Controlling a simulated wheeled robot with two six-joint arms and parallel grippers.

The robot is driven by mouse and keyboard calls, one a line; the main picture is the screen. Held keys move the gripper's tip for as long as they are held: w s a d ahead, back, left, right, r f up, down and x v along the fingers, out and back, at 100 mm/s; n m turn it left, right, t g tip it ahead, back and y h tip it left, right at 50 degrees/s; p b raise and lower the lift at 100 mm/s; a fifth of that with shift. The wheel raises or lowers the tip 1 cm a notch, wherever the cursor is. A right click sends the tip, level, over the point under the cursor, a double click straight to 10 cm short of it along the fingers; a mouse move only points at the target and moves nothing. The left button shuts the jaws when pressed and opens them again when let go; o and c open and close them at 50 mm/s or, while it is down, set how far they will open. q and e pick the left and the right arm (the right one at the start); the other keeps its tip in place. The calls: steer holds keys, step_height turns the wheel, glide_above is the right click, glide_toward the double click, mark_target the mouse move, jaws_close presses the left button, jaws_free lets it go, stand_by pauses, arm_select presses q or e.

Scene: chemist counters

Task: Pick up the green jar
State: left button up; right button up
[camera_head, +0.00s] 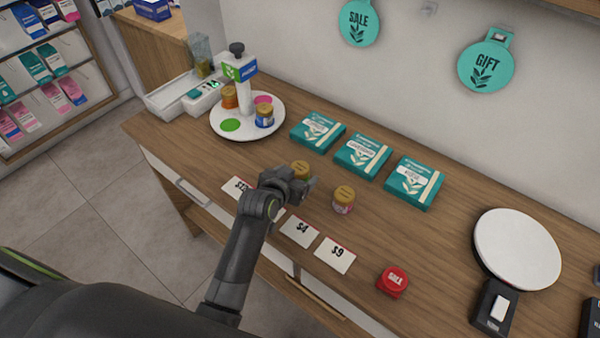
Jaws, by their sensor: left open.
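A jar with a gold lid (300,168) stands on the wooden counter, right behind my left gripper (306,187). The gripper hides most of its body, so I cannot tell whether it is green. The left gripper is open, its fingers close to this jar; I cannot tell whether they touch it. Another gold-lidded jar (343,200) with a pinkish-red label stands apart to the right. No other jar in view is clearly green. My right gripper does not show.
A white round stand (246,128) with coloured spots holds an orange jar (229,97) and a blue jar (264,116). Three teal boxes (361,154) lie behind. Price cards (335,255), a red item (392,281) and a white scale (517,248) occupy the front and right.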

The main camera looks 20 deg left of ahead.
mark_target(296, 176)
arm_select(q)
steer(key=w+f+p, duration=0.1)
steer(key=w+f, duration=0.2)
steer(key=shift+a, duration=0.15)
steer(key=shift+w+f, duration=0.25)
steer(key=shift+w, duration=0.25)
steer(key=c, duration=1.1)
steer(key=shift+r, duration=0.15)
